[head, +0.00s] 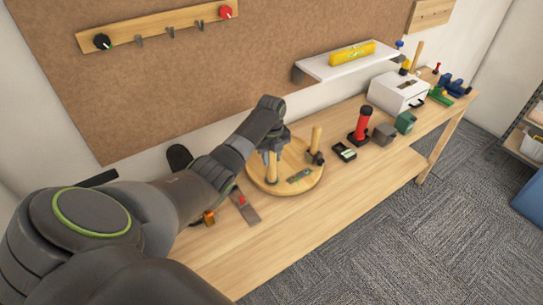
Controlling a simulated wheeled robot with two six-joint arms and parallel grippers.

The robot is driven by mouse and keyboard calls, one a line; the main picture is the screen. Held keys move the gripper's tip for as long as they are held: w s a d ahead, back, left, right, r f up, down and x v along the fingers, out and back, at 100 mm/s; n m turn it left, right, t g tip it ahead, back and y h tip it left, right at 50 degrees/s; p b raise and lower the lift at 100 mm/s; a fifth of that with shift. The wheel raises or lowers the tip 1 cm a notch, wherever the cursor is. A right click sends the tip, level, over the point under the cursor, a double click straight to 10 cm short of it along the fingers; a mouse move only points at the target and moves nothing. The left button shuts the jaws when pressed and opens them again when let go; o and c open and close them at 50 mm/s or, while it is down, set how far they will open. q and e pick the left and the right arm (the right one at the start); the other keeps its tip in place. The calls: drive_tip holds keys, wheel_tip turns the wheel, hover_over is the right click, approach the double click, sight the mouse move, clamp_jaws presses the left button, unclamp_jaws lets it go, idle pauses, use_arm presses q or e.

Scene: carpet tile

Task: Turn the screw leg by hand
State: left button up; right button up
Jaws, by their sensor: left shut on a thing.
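A round wooden board (302,165) lies on the workbench with wooden legs standing upright on it. My left arm reaches in from the left, and my left gripper (271,152) points down over the board's left part. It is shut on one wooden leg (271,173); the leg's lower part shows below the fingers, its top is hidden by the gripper. A second leg (316,139) stands upright at the board's right back. A small dark and green piece (299,175) lies on the board near its front. My right gripper is out of view.
The long wooden workbench (275,238) runs along the wall, clear in front of the board. A red and black tool (361,124), a black box (344,151) and a grey block (384,134) stand to the right. A scraper-like tool (246,208) lies left of the board.

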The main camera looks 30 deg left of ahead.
use_arm(q)
drive_tip(key=shift+r+m, duration=0.1)
drive_tip(key=shift+m, duration=0.6)
drive_tip(key=o, duration=1)
drive_tip(key=shift+c, duration=0.2)
wheel_tip(320, 180, up, 11)
drive_tip(key=b, duration=0.3)
wheel_tip(320, 180, up, 6)
drive_tip(key=p, duration=0.6)
drive_tip(key=shift+r, duration=0.15)
